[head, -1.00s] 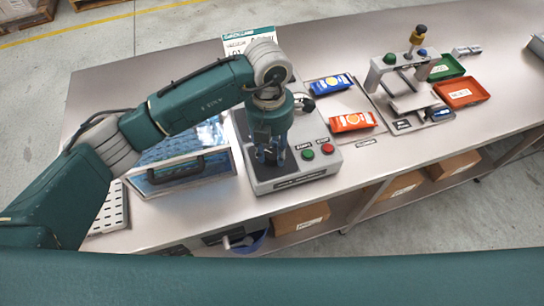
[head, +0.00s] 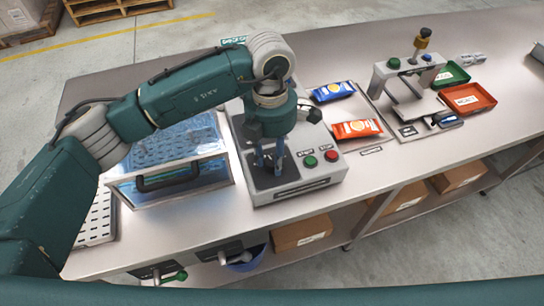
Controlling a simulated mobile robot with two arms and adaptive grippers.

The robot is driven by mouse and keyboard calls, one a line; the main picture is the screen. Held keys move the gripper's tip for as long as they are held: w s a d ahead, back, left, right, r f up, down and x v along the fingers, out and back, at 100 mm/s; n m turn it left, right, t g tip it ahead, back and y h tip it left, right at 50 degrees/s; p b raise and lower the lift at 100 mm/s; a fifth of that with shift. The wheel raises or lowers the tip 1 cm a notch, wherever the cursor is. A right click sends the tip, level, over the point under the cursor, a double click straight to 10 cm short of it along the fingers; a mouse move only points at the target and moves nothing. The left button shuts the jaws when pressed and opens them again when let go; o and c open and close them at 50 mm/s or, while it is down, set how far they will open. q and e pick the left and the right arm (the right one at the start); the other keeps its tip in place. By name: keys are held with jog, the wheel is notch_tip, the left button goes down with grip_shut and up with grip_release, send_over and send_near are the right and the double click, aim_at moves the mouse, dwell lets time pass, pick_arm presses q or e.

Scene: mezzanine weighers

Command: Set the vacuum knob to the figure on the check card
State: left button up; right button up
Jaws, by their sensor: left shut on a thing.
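The grey machine (head: 322,180) stands on the steel bench, with a green button and a red button on its top panel. My left gripper (head: 268,168) points straight down over the panel, left of the buttons. Its fingers are close together, shut on the vacuum knob, which they hide, so its setting cannot be read. The check card (head: 233,42) stands behind the machine. Only its green top edge shows past my arm, and its figure is hidden. My right gripper is out of view.
A clear-lidded case (head: 190,188) with a black handle stands left of the machine. Blue (head: 332,92) and orange (head: 357,129) packets lie to the right. Beyond are a grey press-like stand (head: 383,78), a green tray (head: 455,73) and a red tray (head: 478,97).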

aim_at(272, 158)
pick_arm(q)
jog(key=shift+w+d+r, duration=0.1)
jog(key=shift+r, duration=0.05)
jog(key=o, duration=1.1)
notch_tip(272, 158, up, 12)
jog(key=shift+w+f, duration=0.1)
jog(key=shift+w, duration=0.05)
